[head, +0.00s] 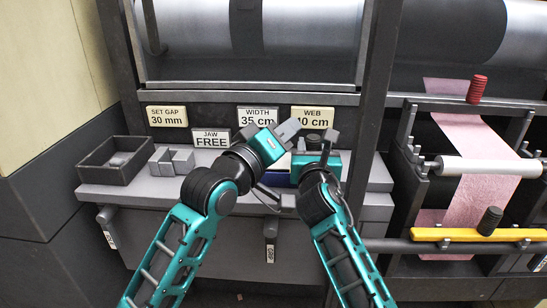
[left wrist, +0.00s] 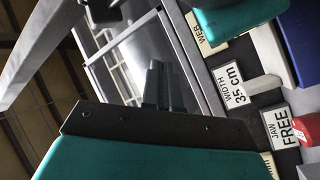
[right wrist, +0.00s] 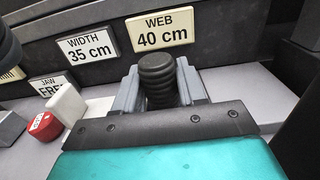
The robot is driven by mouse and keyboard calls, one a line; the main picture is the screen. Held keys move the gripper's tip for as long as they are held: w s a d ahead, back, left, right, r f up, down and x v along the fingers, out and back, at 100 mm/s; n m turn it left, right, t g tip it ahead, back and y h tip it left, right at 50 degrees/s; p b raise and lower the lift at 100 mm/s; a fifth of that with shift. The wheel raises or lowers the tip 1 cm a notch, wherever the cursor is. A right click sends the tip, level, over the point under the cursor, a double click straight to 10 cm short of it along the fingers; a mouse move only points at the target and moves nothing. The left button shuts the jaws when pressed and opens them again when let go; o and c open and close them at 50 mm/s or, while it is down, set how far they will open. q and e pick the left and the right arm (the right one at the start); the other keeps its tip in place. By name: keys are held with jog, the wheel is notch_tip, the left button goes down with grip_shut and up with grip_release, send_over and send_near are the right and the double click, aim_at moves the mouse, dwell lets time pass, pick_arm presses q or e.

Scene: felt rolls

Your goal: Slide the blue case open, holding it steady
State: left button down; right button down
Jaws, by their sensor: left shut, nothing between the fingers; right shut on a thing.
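The blue case shows only in part, as a blue surface (left wrist: 299,38) at the right edge of the left wrist view; in the head view my arms mostly hide it. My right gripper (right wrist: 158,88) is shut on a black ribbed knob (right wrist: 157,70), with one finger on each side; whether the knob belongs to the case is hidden. My left gripper (head: 289,129) is shut and empty, raised just left of my right gripper in the head view. Its closed fingers also show in the left wrist view (left wrist: 161,85), apart from the blue surface.
A dark open tray (head: 112,160) and grey blocks (head: 172,160) stand at the left of the grey ledge. A white block (right wrist: 68,103) and a red labelled piece (right wrist: 45,127) lie left of my right gripper. Label plates, including WIDTH (head: 257,117), line the back. A pink web (head: 470,160) hangs right.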

pick_arm(q)
jog(key=w+d+f+m+g+y, duration=0.1)
jog(key=w+m+g+y, duration=0.2)
jog(key=w+m+g, duration=0.85)
jog(key=s+a+r+m+y, duration=0.2)
jog(key=s+a+m+y, duration=0.15)
jog(key=m, duration=0.65)
jog(key=shift+h, duration=0.25)
jog(key=shift+s+a+f, duration=0.1)
jog(key=shift+f, duration=2.2)
jog(key=shift+a+f, duration=0.1)
jog(key=shift+f, duration=2.2)
jog(key=shift+a, duration=0.1)
jog(key=shift+a+f, duration=0.1)
jog(key=shift+a, duration=4.45)
jog(key=shift+d, duration=0.15)
